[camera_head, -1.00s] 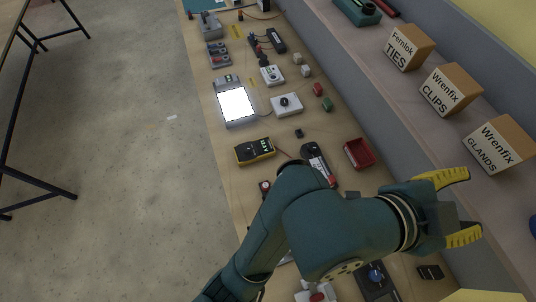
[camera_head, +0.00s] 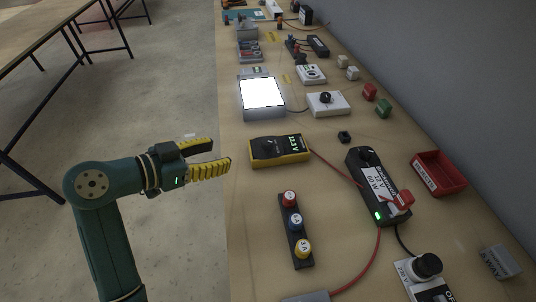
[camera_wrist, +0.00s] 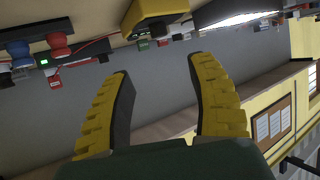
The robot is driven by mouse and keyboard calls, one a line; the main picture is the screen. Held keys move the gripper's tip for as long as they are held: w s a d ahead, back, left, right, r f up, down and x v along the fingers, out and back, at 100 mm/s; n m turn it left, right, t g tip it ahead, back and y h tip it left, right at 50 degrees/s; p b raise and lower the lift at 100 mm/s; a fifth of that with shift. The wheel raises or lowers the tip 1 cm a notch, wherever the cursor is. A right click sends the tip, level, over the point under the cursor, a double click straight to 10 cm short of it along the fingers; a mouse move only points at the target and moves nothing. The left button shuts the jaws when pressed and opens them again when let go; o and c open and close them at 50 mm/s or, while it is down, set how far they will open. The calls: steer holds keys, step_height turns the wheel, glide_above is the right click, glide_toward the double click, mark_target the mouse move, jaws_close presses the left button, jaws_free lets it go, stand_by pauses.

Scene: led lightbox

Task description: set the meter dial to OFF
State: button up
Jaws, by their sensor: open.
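The meter (camera_head: 279,150) is a yellow and black box lying on the bench in the head view, with a lit green display at its right end. Its dark dial (camera_head: 264,147) sits on the left part of its face; I cannot read its setting. My gripper (camera_head: 221,156), with yellow ridged fingers, is open and empty just left of the meter, over the bench's left edge, pointing at it. In the wrist view my gripper (camera_wrist: 158,70) shows its two fingers spread, and a yellow body (camera_wrist: 155,14), likely the meter, is at the top edge between them.
A glowing lightbox (camera_head: 262,94) and a white dial box (camera_head: 328,104) stand behind the meter. A strip of coloured knobs (camera_head: 294,228) lies in front. A black power supply (camera_head: 377,187) with a red lead and a red tray (camera_head: 438,173) are to the right.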

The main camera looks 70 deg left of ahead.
mark_target(265, 142)
steer(key=b+x, duration=0.3)
steer(key=x, duration=1.3)
steer(key=shift+w+r+b, duration=0.1)
steer(key=shift+w+b, duration=0.1)
steer(key=shift+b, duration=0.2)
jaws_close()
